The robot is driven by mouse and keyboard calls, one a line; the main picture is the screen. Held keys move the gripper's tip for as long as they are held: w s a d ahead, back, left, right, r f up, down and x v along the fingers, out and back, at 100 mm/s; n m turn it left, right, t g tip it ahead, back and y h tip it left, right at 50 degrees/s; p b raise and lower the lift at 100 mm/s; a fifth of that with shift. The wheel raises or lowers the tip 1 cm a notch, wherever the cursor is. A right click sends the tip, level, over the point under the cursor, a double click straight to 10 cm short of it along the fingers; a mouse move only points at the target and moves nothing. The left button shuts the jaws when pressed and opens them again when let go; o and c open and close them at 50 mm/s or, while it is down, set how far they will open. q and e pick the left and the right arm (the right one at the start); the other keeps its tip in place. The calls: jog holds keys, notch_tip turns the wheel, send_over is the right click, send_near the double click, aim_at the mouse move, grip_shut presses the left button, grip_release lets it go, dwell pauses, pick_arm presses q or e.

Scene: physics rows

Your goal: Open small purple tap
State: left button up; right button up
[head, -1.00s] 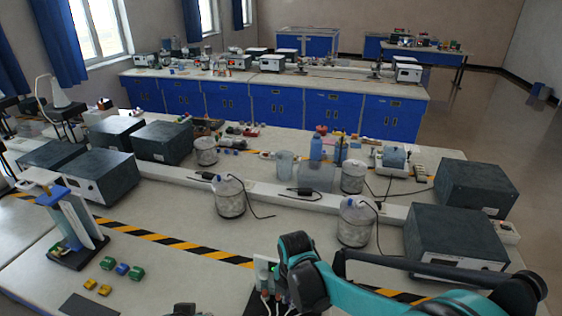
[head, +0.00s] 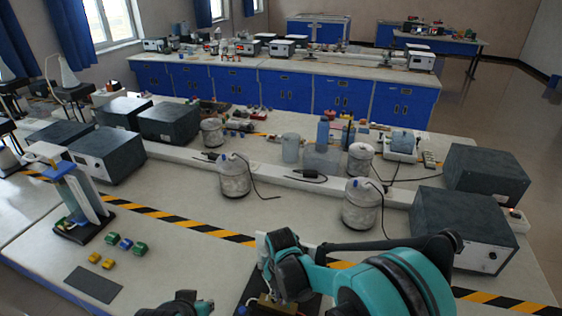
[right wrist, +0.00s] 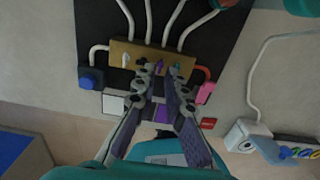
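The small purple tap (right wrist: 159,67) sits on the front of a tan block (right wrist: 125,53) with several white tubes, in the right wrist view. My right gripper (right wrist: 155,84) points at it with its two fingers a little apart, one on each side just in front of the tap. I cannot tell whether they touch it. A teal tap (right wrist: 176,71) is close to the right fingertip. In the head view my right arm hides most of the block (head: 266,303). A part of my left arm shows at the bottom edge; its fingers are not visible.
A blue knob (right wrist: 91,78) is left of the block and a pink piece (right wrist: 206,92) right of it. A purple piece (right wrist: 162,113) shows between my fingers. Grey boxes (head: 462,228) and jars (head: 361,207) stand farther back. A striped tape (head: 180,225) crosses the table.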

pick_arm(q)
jog(key=shift+f, duration=0.5)
pick_arm(e)
jog(key=shift+f, duration=0.5)
pick_arm(q)
jog(key=shift+f+b, duration=0.25)
jog(key=shift+b, duration=0.2)
pick_arm(e)
jog(key=shift+f, duration=0.3)
pick_arm(q)
jog(key=shift+r, duration=0.15)
pick_arm(e)
jog(key=shift+r, duration=0.35)
jog(key=shift+c, duration=0.3)
grip_shut()
jog(key=shift+o, duration=0.3)
grip_release()
jog(key=shift+r, duration=0.1)
